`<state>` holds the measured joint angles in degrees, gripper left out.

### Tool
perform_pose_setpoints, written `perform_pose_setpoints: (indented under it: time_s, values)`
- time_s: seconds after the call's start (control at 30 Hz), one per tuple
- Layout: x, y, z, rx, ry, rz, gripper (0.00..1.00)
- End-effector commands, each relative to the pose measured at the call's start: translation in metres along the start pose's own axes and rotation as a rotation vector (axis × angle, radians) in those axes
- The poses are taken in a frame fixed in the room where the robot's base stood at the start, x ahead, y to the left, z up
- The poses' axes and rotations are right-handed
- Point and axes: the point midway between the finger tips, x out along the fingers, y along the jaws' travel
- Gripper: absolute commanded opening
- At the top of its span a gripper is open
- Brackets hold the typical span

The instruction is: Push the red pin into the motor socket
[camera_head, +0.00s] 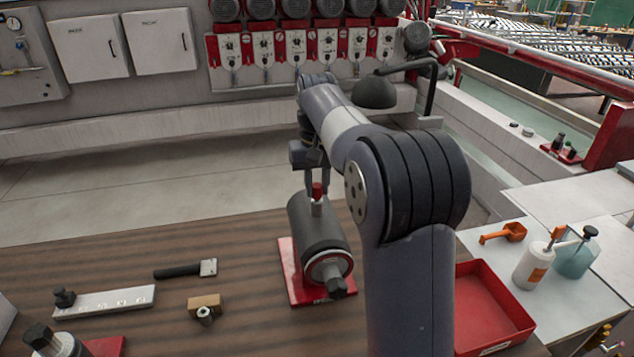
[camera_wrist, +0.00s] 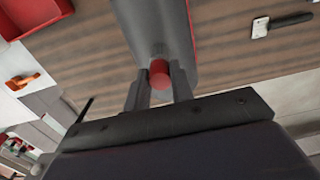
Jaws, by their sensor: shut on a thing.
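The red pin (camera_head: 317,190) stands upright at the top of the dark grey motor (camera_head: 318,236), over its socket. The motor lies on a red base plate (camera_head: 300,291) on the wooden table. My gripper (camera_head: 316,188) is shut on the red pin from above. In the wrist view the red pin (camera_wrist: 159,73) sits between the two fingers of my gripper (camera_wrist: 160,85), against the motor body (camera_wrist: 158,25). The socket opening is hidden, so I cannot tell how deep the pin sits.
A black-handled tool (camera_head: 185,270), a brown block (camera_head: 204,305) and a metal bar (camera_head: 105,301) lie left on the table. A red tray (camera_head: 490,305) stands right, near a white bottle (camera_head: 532,266) and an orange scoop (camera_head: 503,233).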

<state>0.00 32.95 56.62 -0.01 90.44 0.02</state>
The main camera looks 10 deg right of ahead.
Motion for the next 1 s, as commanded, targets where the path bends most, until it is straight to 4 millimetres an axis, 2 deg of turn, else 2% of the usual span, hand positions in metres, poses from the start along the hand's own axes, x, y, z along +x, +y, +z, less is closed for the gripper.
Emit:
perform_pose_setpoints:
  time_s: [0.37,0.4,0.6,0.7,1.0]
  values:
    - [0.0102,0.0,-0.0001,0.0,0.0,0.0,0.0]
    - [0.0091,0.0,-0.0001,0.0,0.001,0.0,0.26]
    - [0.009,0.0,-0.0001,0.0,0.0,0.0,0.42]
    - [0.0089,0.0,-0.0001,0.0,0.0,0.0,0.48]
    - [0.0035,0.0,-0.0004,0.0,0.001,0.0,0.48]
